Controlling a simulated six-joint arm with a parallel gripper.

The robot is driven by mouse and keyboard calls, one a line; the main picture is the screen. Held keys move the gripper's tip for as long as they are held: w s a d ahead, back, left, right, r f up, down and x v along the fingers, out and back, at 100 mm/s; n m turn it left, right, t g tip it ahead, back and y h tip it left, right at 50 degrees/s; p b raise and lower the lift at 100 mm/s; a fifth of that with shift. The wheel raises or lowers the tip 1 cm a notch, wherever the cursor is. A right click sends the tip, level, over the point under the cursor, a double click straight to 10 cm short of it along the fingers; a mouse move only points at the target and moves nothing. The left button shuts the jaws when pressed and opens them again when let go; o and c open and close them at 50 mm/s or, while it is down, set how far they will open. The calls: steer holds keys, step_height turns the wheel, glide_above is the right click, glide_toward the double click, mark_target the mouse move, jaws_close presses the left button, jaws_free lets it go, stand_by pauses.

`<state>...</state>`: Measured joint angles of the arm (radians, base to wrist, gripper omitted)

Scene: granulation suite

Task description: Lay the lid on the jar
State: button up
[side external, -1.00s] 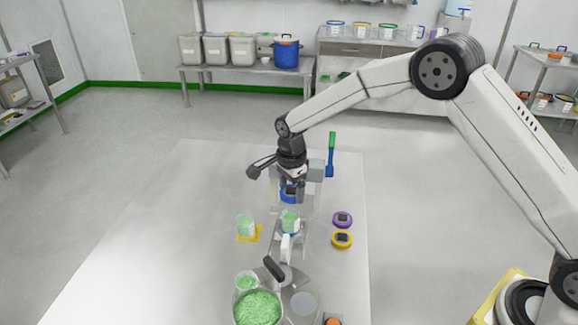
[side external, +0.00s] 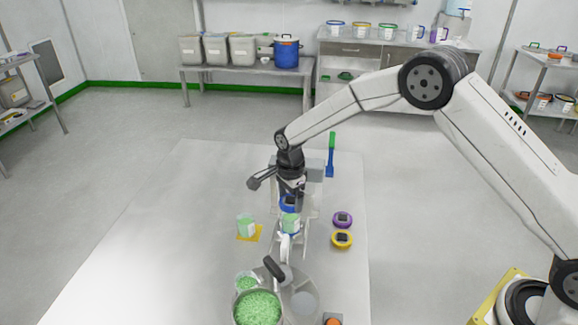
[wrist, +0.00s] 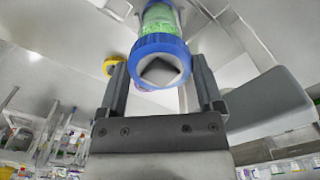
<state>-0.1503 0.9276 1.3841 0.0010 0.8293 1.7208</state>
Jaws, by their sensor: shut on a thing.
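In the wrist view the round blue lid (wrist: 160,46) shows face-on between the fingertips. The clear jar with green contents (side external: 290,222) stands upright just below and in front of the lid in the side view. In the wrist view the jar (wrist: 162,17) shows right beyond the lid's edge. The lid partly hides the jar's mouth, and I cannot tell whether they touch.
Purple (side external: 342,220) and yellow (side external: 342,239) lids lie to the right. A metal bowl of green granules (side external: 257,308) is at the front. The table's left half is clear.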

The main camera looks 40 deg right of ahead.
mark_target(290, 199)
steer(key=shift+f, duration=0.8)
steer(key=shift+f, duration=0.95)
stand_by(2.2)
steer(key=o, duration=0.9)
steer(key=shift+o, duration=0.2)
steer(key=shift+r, duration=0.15)
steer(key=shift+r, duration=3.9)
